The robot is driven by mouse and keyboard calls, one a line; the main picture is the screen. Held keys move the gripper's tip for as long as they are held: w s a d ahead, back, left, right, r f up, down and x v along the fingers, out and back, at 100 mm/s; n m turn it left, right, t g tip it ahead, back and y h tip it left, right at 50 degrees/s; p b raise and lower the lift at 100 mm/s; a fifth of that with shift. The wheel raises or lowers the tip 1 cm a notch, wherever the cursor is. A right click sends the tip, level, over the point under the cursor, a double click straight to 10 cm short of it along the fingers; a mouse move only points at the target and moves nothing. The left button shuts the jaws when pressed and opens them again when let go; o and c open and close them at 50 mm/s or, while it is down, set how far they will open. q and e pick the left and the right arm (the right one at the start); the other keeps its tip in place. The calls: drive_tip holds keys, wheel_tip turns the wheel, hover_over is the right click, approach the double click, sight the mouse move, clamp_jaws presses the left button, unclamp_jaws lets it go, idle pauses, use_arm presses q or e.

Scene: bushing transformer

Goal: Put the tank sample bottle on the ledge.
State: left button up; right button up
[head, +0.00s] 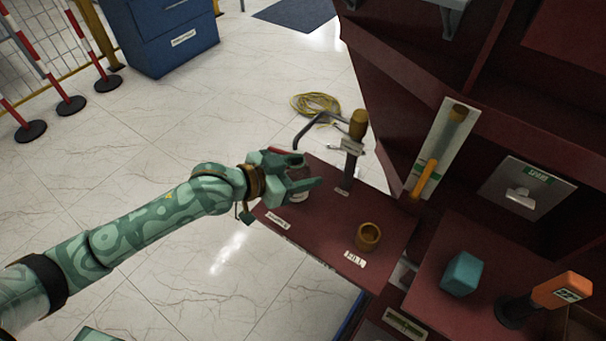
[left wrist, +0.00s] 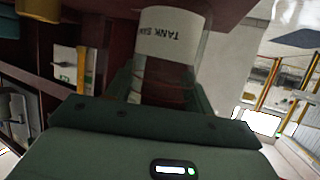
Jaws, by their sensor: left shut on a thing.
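The tank sample bottle shows in the left wrist view as a white label (left wrist: 172,35) reading "TANK SAM…" around a dark body, between the fingers. In the head view only a small pale part of the bottle (head: 298,196) shows, the rest hidden by my left gripper (head: 302,184). That gripper is shut on the bottle at the left end of the dark red ledge (head: 325,218). The bottle looks upright in the head view. I cannot tell whether its base touches the ledge. My right gripper is not in view.
A teal block (head: 462,273) and an orange device (head: 560,290) are on a surface at right. A yellow cable coil (head: 315,104) lies on the floor. The ledge's middle is bare.

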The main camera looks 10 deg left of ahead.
use_arm(q)
drive_tip(key=shift+w+d+f+b, duration=0.1)
drive_tip(key=shift+f+b, duration=0.2)
drive_tip(key=shift+f, duration=0.25)
drive_tip(key=shift+w+d+f+b, duration=0.1)
drive_tip(key=shift+f+b, duration=0.15)
drive_tip(key=shift+f, duration=0.25)
drive_tip(key=shift+r, duration=0.2)
drive_tip(key=o, duration=1)
drive_tip(key=shift+f, duration=0.15)
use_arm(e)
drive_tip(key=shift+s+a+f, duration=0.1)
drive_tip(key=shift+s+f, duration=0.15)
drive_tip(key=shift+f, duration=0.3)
use_arm(q)
drive_tip(key=shift+a+r, duration=0.1)
drive_tip(key=shift+r, duration=0.15)
drive_tip(key=p+v, duration=0.4)
drive_tip(key=v, duration=0.8)
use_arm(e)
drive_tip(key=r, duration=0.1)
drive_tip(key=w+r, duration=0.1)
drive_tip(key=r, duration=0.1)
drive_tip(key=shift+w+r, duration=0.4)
